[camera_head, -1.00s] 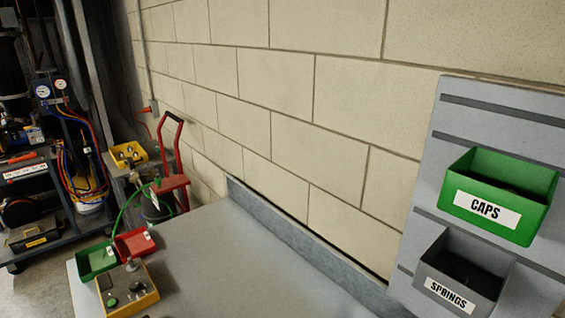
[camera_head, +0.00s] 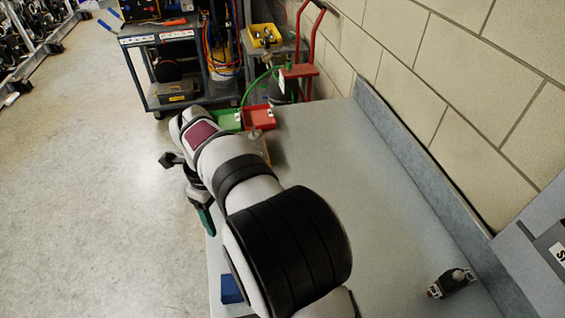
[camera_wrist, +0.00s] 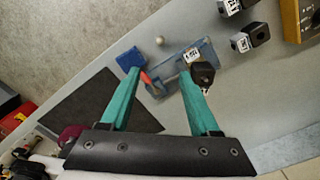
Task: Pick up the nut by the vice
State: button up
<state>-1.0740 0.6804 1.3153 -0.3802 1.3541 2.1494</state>
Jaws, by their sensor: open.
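In the wrist view my gripper (camera_wrist: 160,73) is open, its two teal fingers apart above the bench with nothing held between them. A blue tool that looks like the vice (camera_wrist: 172,72) lies beyond and between the fingertips. A small round grey piece (camera_wrist: 160,40) sits on the bench just past the blue tool; it may be the nut, but it is too small to tell. In the head view my gripper (camera_head: 206,218) hangs at the bench's left edge, seen side-on. My arm hides the bench's middle there, and I cannot make out the vice or nut.
A blue block (camera_wrist: 130,60) is by the left fingertip and a dark labelled piece (camera_wrist: 203,73) by the right one. A dark mat (camera_wrist: 95,105) lies at left. Several small fittings (camera_wrist: 241,42) stand at upper right. Red (camera_head: 259,117) and green bins stand at the bench's far end.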

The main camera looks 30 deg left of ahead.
jog(key=f, duration=1)
jog(key=a+f, duration=0.1)
jog(key=f, duration=0.5)
jog(key=shift+s, duration=0.1)
grip_shut()
